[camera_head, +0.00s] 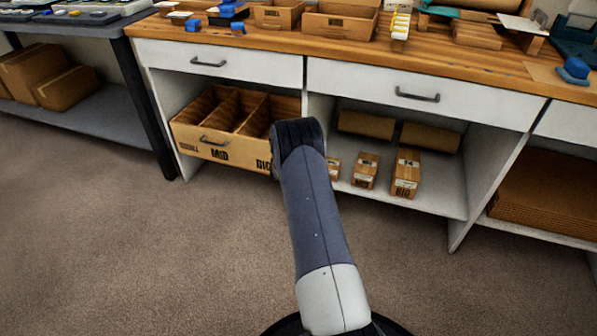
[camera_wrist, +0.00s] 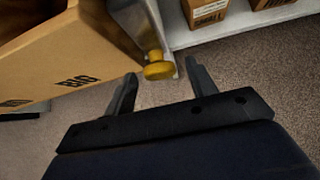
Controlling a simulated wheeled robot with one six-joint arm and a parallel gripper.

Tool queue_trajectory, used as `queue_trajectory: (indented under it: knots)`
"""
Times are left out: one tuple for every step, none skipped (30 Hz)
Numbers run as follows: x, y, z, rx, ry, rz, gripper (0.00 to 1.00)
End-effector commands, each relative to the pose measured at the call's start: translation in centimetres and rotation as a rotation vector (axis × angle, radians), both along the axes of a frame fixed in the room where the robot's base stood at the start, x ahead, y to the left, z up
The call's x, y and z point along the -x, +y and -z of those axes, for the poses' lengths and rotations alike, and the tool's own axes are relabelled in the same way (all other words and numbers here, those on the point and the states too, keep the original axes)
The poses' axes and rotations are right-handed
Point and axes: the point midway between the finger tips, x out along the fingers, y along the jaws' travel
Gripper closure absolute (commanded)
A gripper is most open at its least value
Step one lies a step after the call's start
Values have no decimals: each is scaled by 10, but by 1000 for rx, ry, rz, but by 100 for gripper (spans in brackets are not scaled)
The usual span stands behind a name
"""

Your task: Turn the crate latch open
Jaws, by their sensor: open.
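The wooden crate (camera_head: 222,150), lettered on its front, sits in the left bay under the bench and has inner dividers and a dark handle. In the wrist view, the crate (camera_wrist: 72,62) is at the upper left, with "BIG" on its face. A yellow knob (camera_wrist: 159,68), which looks like the latch, is beside the crate's right end, at the end of a grey upright. My gripper (camera_wrist: 160,75) is open, with one dark finger on each side of the knob. I cannot tell whether either finger touches it. In the head view, my arm hides the knob and gripper.
The right bay's shelf (camera_head: 430,198) holds several small boxes, including one lettered box (camera_head: 406,173). White drawers (camera_head: 415,92) with dark handles are above. The wooden bench top (camera_head: 270,42) carries trays and parts. Carpet (camera_head: 120,255) in front is clear.

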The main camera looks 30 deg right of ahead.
Motion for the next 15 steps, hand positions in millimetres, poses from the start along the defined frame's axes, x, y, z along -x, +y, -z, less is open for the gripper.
queue_trajectory:
  knots:
    - [4, 6, -10, 1, 0, -4, 46]
    - [6, 9, -14, 2, 0, -3, 46]
    - [10, 13, -20, 1, 0, -4, 46]
    - [13, 16, -23, 1, 1, -3, 46]
    - [15, 19, -28, 1, 0, -4, 46]
    - [19, 23, -33, 1, 0, -2, 46]
    - [22, 26, -36, 1, 0, -2, 46]
    - [24, 28, -40, 1, -1, -3, 46]
    - [27, 32, -44, 0, 0, -3, 46]
    - [29, 34, -47, 1, -1, -3, 46]
    - [31, 36, -50, 1, -1, -3, 46]
    - [33, 39, -53, 0, 0, -3, 46]
    - [34, 40, -55, 1, -1, -3, 46]
    - [36, 41, -56, 0, -1, -2, 46]
    - [37, 43, -58, 0, -1, -1, 46]
